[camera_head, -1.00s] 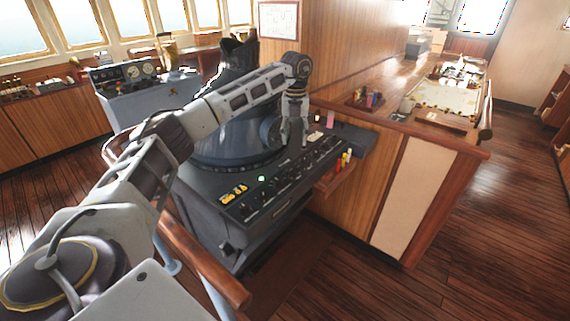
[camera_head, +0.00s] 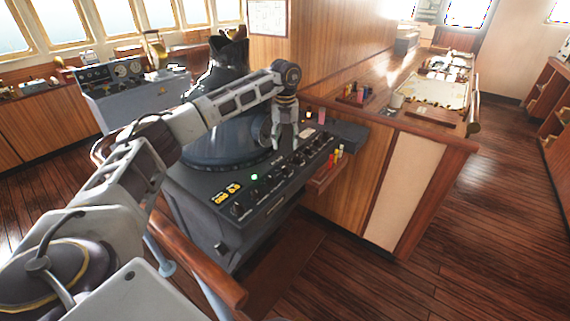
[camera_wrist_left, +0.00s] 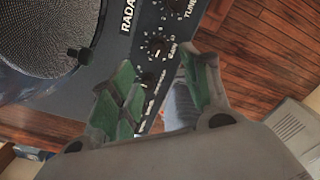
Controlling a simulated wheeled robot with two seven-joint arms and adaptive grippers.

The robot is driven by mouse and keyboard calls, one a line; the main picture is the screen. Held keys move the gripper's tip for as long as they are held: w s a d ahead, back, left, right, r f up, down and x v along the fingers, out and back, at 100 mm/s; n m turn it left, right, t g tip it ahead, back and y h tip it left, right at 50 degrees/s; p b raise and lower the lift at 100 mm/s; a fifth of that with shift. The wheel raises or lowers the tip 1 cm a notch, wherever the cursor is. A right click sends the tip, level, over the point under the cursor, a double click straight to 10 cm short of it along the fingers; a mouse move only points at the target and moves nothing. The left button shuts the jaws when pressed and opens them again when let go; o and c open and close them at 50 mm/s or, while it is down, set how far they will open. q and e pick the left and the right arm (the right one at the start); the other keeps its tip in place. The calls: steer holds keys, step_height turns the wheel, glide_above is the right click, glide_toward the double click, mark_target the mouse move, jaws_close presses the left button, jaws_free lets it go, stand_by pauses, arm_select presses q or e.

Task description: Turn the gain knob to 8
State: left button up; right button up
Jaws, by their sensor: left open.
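The gain knob (camera_wrist_left: 157,46) is a small black round knob with a white scale around it on the dark radar panel; its label reads GAIN in the left wrist view. I cannot read its exact setting. My left gripper (camera_head: 285,143) is over the knob row of the radar console (camera_head: 228,213), pointing down. In the left wrist view its green-padded fingers (camera_wrist_left: 162,92) are apart with nothing held between them. The gain knob shows just beyond the fingertips, with a visible gap. In the head view I cannot single out the gain knob. My right gripper is not in view.
A TUNE knob (camera_wrist_left: 178,4) and another knob (camera_wrist_left: 148,78) flank the gain knob. A round radar hood (camera_head: 222,125) rises behind the panel. A wooden handrail (camera_head: 205,268) runs along the console's near left side. The floor at right is clear.

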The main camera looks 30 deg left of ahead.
mark_target(285, 166)
arm_select(q)
step_height(285, 166, down, 10)
steer(key=shift+r+p, duration=0.2)
steer(key=shift+p, duration=0.5)
steer(key=shift+f, duration=0.5)
jaws_close()
